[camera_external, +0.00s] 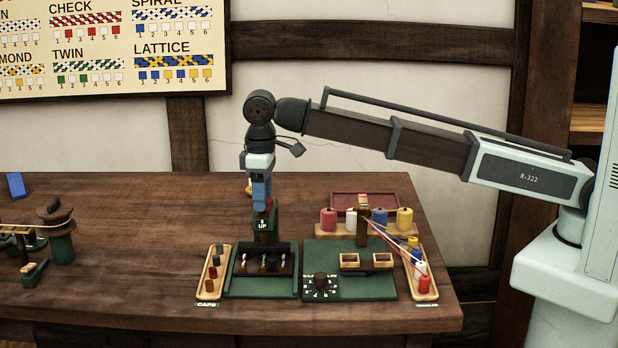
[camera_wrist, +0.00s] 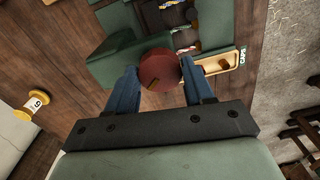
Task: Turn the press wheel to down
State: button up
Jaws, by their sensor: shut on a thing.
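The press is a dark green post (camera_external: 266,226) with a label reading UP, standing behind a dark green tray (camera_external: 235,285). My gripper (camera_external: 262,206) points down over the top of the post. In the wrist view my gripper (camera_wrist: 160,78) has its two blue fingers on either side of a round dark red knob (camera_wrist: 159,68), which looks like the press wheel, and is shut on it. Short rope ends lie in the tray in front of the post.
A caps tray (camera_external: 213,277) lies left of the press. A green board (camera_external: 340,288) with a dial, spools (camera_external: 378,216) and a tray of coloured pegs (camera_external: 424,284) are to the right. A winding device (camera_external: 60,237) stands far left. Table between is clear.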

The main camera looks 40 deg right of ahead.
dwell(0.5)
jog(key=o, duration=1)
jog(key=shift+o, duration=0.2)
jog(key=shift+r, duration=0.1)
notch_tip(320, 180, up, 14)
jog(key=shift+f, duration=0.2)
